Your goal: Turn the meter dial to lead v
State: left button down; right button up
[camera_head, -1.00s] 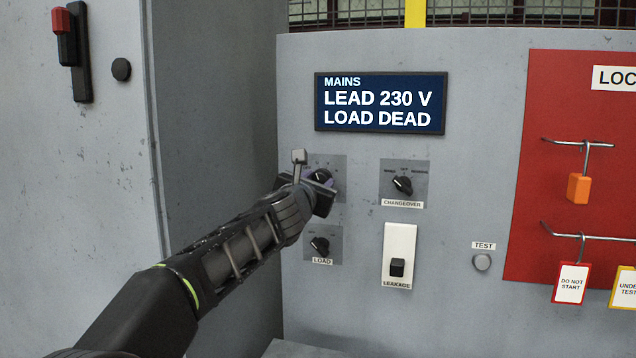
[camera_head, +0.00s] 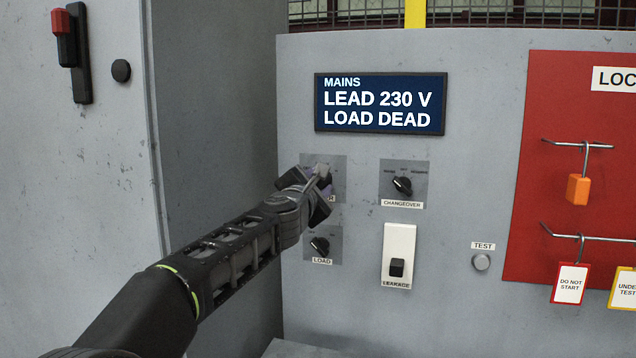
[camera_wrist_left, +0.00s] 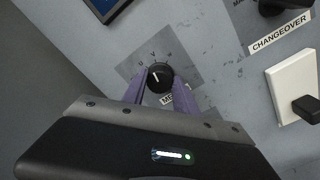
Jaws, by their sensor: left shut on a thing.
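The meter dial (camera_wrist_left: 159,76) is a round black knob on a grey plate (camera_wrist_left: 136,67), with small letters, one of them a V, around its upper edge. The label below it is partly covered. My left gripper (camera_wrist_left: 158,88) is shut on the dial, one purple finger on each side. A light line on the knob is too small to read against the marks. The display (camera_head: 380,103) reads MAINS, LEAD 230 V, LOAD DEAD. My right gripper is not in view.
The changeover knob (camera_head: 402,185) is right of the dial, and the load knob (camera_head: 320,245) is below it. A leakage switch (camera_head: 397,268) and a test button (camera_head: 481,262) sit lower right. A red board (camera_head: 560,100) with hooks and tags is far right.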

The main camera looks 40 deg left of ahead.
pick_arm(q)
jog(key=shift+m, duration=0.9)
jog(key=c, duration=1)
grip_release()
jog(key=shift+o, duration=0.2)
jog(key=b+v, duration=0.1)
jog(key=v, duration=0.7)
jog(key=shift+w+f, duration=0.1)
